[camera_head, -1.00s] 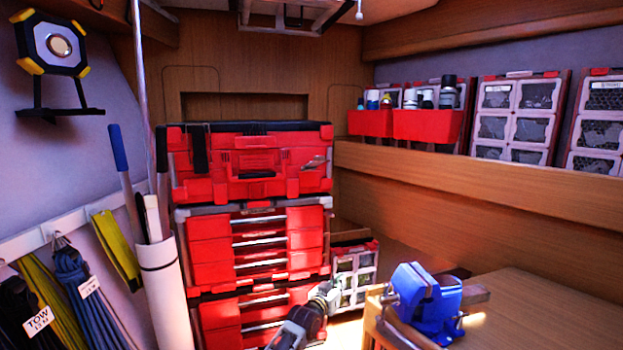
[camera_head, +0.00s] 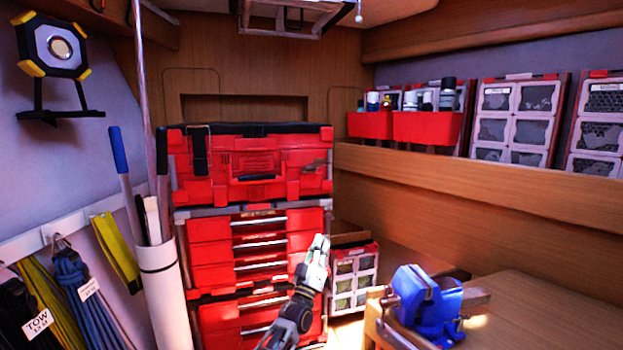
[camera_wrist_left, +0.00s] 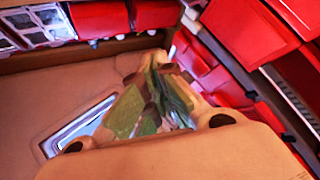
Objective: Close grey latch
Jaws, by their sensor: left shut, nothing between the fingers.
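The red toolbox (camera_head: 225,185) tops a stack of red drawers. A small grey latch (camera_head: 315,166) shows at the right of the toolbox front; it is too small to tell whether it is open or shut. A dark strap-like piece (camera_head: 200,155) hangs at the toolbox's left front. My left gripper (camera_head: 320,243) is shut and empty, pointing up in front of the drawers' right edge, below the latch and apart from it. In the left wrist view its closed fingers (camera_wrist_left: 158,95) are in the middle, with red drawer fronts beyond on the right.
A blue vise (camera_head: 428,300) stands on the wooden bench (camera_head: 540,310) at right. A small organizer case (camera_head: 355,280) stands beside the drawers. A white tube (camera_head: 160,290) holding long poles stands at left. Red bins (camera_head: 428,127) line the shelf.

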